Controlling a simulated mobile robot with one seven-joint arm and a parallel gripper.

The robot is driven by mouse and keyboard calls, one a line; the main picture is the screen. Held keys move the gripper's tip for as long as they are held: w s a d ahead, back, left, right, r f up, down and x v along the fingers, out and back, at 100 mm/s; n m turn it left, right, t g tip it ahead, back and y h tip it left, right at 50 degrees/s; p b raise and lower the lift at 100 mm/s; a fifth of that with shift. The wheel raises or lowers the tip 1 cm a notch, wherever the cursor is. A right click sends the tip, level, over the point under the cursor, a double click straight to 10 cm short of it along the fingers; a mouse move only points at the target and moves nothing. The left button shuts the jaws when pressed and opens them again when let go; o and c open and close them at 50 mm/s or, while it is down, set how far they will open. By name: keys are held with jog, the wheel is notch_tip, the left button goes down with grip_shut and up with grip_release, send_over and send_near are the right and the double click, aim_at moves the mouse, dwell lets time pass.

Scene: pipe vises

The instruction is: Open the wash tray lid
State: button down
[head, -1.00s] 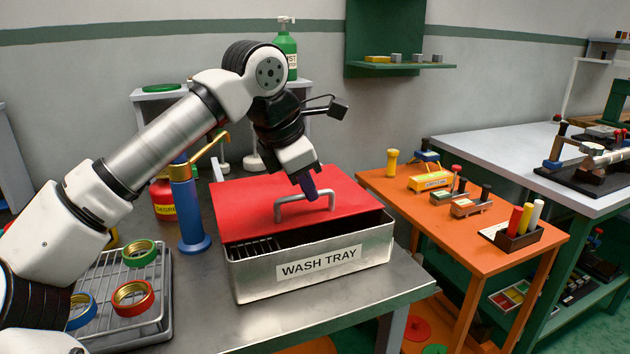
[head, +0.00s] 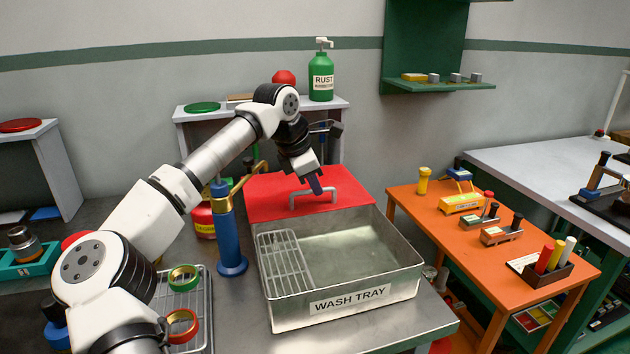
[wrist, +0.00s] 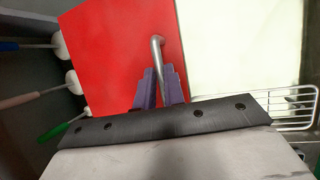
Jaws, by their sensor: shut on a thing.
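The wash tray (head: 345,300) is a metal box on the steel bench in the head view, with its front label facing me. Its red lid (head: 262,194) lies towards the back, and most of the tray's inside shows, with a wire rack at the left. My gripper (head: 316,188) is shut on the grey lid handle (head: 331,193). In the wrist view the purple fingers (wrist: 160,88) close around the handle's metal bar (wrist: 157,52) above the red lid (wrist: 110,55). The lid's far edge is partly hidden by my arm.
A blue post with a brass spout (head: 230,235) stands left of the tray. A wire basket with coloured rings (head: 184,278) is at the left. An orange table (head: 410,200) with tools stands at the right. A shelf with a green bottle (head: 321,75) is behind.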

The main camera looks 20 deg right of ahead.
jog(key=c, duration=1.5)
grip_release()
jog(key=shift+r, duration=0.15)
jog(key=v, duration=1.3)
jog(key=shift+s+a+r, duration=0.2)
jog(key=shift+r, duration=0.05)
